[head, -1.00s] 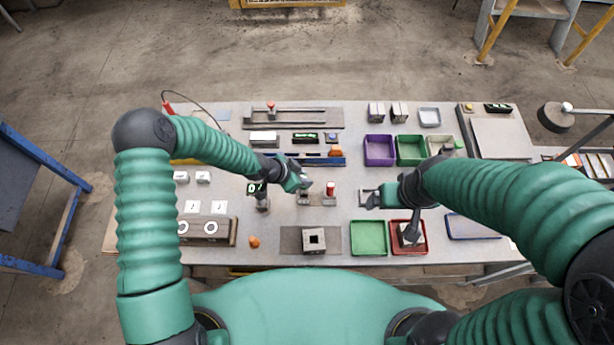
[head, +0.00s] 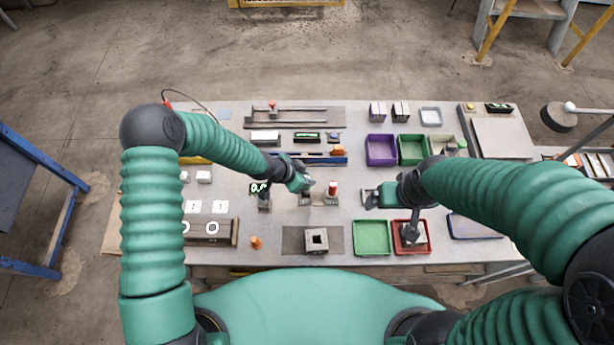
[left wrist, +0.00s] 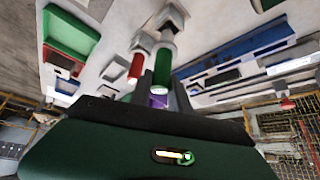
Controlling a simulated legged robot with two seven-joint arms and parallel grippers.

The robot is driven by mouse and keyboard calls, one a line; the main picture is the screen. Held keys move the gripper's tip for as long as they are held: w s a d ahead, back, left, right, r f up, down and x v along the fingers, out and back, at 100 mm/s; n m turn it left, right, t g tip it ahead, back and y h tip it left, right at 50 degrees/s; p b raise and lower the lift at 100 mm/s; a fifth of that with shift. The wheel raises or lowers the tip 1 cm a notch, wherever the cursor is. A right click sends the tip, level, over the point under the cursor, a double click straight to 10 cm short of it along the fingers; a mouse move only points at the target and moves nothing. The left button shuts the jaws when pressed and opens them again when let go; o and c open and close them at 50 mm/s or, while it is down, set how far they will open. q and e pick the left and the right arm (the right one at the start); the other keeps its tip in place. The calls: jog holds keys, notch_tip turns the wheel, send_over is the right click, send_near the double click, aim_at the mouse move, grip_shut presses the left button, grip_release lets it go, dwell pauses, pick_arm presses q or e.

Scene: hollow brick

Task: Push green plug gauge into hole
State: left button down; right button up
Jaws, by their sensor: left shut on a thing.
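My left gripper (head: 309,185) is shut on the green plug gauge over the middle of the table. In the left wrist view the gauge's green handle (left wrist: 163,64) stands between the fingers, with a grey metal part beyond it. I cannot tell whether that end touches the holder. A red plug gauge (head: 333,188) stands just right of the gripper and also shows in the left wrist view (left wrist: 136,66). The hollow brick (head: 317,240) with its dark square hole sits on a dark plate nearer to me. My right gripper (head: 371,197) hovers to the right; its finger gap is unclear.
A green tray (head: 356,238) and a red tray (head: 397,246) stand right of the brick. Purple (head: 368,151) and green bins stand farther back. A small digital display (head: 259,188) stands left of my left gripper. An orange piece (head: 256,242) lies left of the brick.

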pick_arm(q)
jog(key=shift+a, duration=0.3)
jog(key=shift+d, duration=0.65)
jog(key=shift+a, duration=0.85)
jog(key=shift+d+f+b, duration=0.35)
jog(key=shift+d+f, duration=0.05)
jog(key=shift+d, duration=0.1)
pick_arm(e)
jog(key=shift+f, duration=0.4)
pick_arm(q)
jog(key=shift+a+f, duration=0.1)
jog(key=shift+f, duration=0.05)
pick_arm(e)
jog(key=shift+a, duration=0.15)
